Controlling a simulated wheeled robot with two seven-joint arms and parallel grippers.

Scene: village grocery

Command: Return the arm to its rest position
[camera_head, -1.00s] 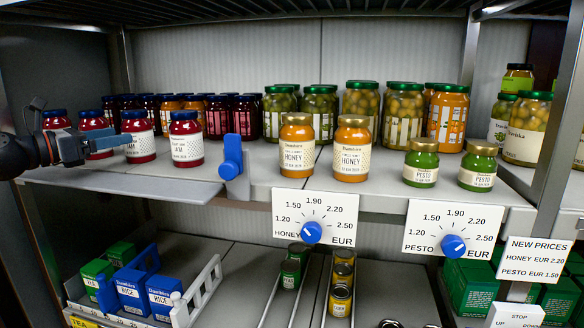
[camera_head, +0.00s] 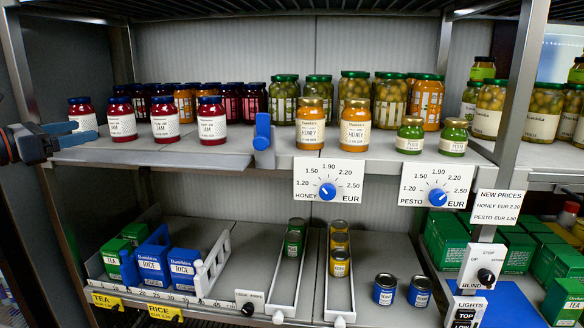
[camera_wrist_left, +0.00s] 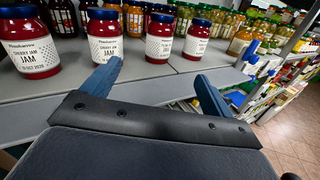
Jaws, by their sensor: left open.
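My left gripper (camera_head: 62,135) is at the left end of the upper shelf, its blue fingers apart and empty, left of and close to the front row of red jam jars. In the left wrist view the open fingers (camera_wrist_left: 160,90) point toward the jam jars (camera_wrist_left: 104,38), with visible space between the fingers. In the head view several jam jars with blue lids (camera_head: 165,120) stand upright in a front row on the upper shelf (camera_head: 150,153). My right gripper is not in view.
A blue divider handle (camera_head: 263,131) stands on the shelf edge. Honey jars (camera_head: 310,124) and pesto jars (camera_head: 410,136) stand right of it. Price dials (camera_head: 328,190) hang below. The lower shelf holds rice boxes (camera_head: 185,268), tea boxes and blue tins (camera_head: 385,290). A metal post (camera_head: 512,110) rises at right.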

